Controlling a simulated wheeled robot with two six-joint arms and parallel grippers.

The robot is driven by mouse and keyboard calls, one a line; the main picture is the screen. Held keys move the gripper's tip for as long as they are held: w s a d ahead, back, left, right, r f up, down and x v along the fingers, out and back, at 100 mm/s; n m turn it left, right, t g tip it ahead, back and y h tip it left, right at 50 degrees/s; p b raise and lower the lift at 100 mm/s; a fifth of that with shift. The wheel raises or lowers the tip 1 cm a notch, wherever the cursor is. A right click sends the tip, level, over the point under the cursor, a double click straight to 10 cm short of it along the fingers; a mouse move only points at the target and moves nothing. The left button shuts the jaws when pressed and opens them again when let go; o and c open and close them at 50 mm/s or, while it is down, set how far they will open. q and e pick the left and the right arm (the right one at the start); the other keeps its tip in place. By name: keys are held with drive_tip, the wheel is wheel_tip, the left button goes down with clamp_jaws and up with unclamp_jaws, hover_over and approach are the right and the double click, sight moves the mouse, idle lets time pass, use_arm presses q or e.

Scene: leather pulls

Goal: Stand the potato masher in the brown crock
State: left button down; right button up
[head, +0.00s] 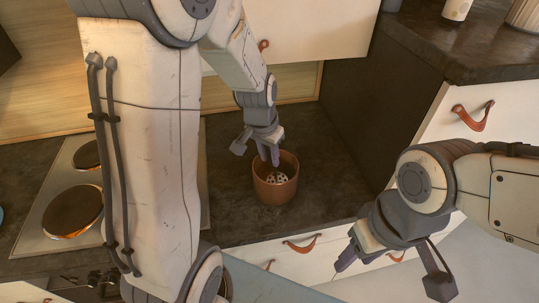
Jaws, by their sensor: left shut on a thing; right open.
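The brown crock (275,190) stands on the dark counter in the middle of the view. The potato masher (277,179) shows as a pale, perforated head inside the crock's mouth; its handle is hidden by my gripper. My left gripper (273,158) points down over the crock's mouth, shut on the masher. Whether the masher touches the crock's bottom cannot be seen. My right gripper (342,262) is open and empty, to the lower right in front of the drawer fronts, away from the crock.
A stove with round burners (72,212) lies on the left of the counter. White drawers with leather pulls (301,244) run below the counter's front edge. A dark side panel (365,110) rises right of the crock. Bare counter (228,215) lies around the crock.

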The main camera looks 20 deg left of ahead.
use_arm(q)
drive_tip(key=c, duration=0.6)
unclamp_jaws()
drive_tip(key=shift+o, duration=0.2)
idle(0.6)
drive_tip(key=o, duration=0.5)
idle(0.4)
drive_tip(key=shift+r, duration=0.15)
drive_tip(key=p+v, duration=0.8)
drive_tip(key=v, duration=0.1)
drive_tip(key=shift+r, duration=0.35)
idle(0.7)
